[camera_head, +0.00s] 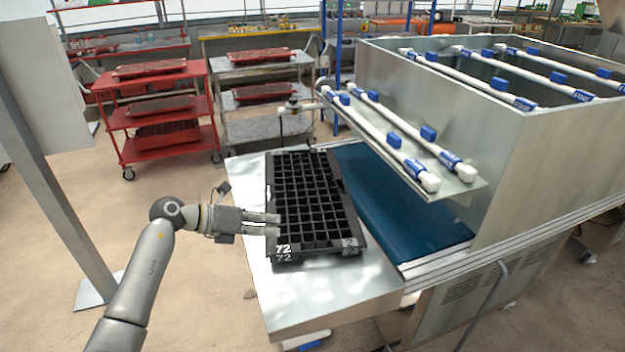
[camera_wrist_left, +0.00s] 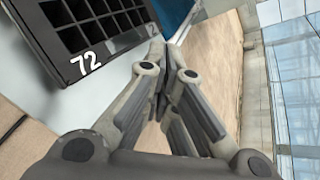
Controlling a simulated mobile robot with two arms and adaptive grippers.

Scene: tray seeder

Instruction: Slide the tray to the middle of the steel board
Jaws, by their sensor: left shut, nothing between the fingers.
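The black seed tray (camera_head: 309,200) with many square cells and a white "72" on its near end lies flat on the steel board (camera_head: 340,297). Its right long side lies along the blue belt's edge; bare board shows to its left and in front. My left gripper (camera_head: 278,225) is shut and empty at the tray's left long side, near the front corner. In the left wrist view the tray's labelled corner (camera_wrist_left: 75,45) is at upper left, beside my shut fingers (camera_wrist_left: 164,62). I cannot tell whether the fingertips touch the tray. My right gripper is out of view.
The blue belt (camera_head: 400,205) runs right of the tray, under a metal housing (camera_head: 560,150) carrying white tubes with blue clips. A small fixture (camera_head: 294,107) stands beyond the tray's far end. Red shelves (camera_head: 160,112) and a grey trolley (camera_head: 262,95) stand behind.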

